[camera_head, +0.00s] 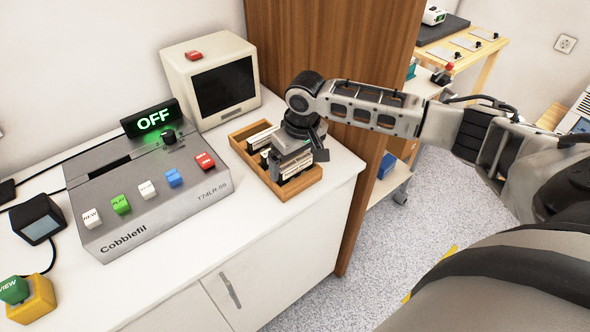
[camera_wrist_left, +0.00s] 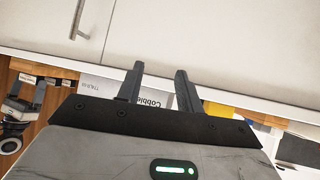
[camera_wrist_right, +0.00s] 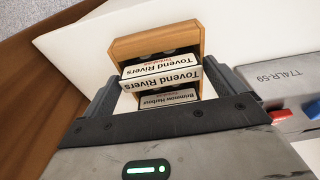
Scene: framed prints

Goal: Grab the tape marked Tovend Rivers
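The tape marked Tovend Rivers (camera_wrist_right: 160,73) shows its white label between the fingers of my right gripper (camera_wrist_right: 162,80), with a finger against each end. A tape marked Brimmon Harbour (camera_wrist_right: 168,98) is beside it, lower and partly hidden. In the head view my right gripper (camera_head: 291,150) points down over the wooden tray (camera_head: 302,187), covering part of the tapes. I cannot tell how far the held tape stands above the tray floor. My left gripper (camera_wrist_left: 158,88) is empty, fingers apart, near the counter's front edge; it is out of the head view.
A small monitor (camera_head: 222,85) stands behind. A brown wooden panel (camera_head: 330,45) rises right of the counter. Clear counter (camera_head: 195,240) lies in front.

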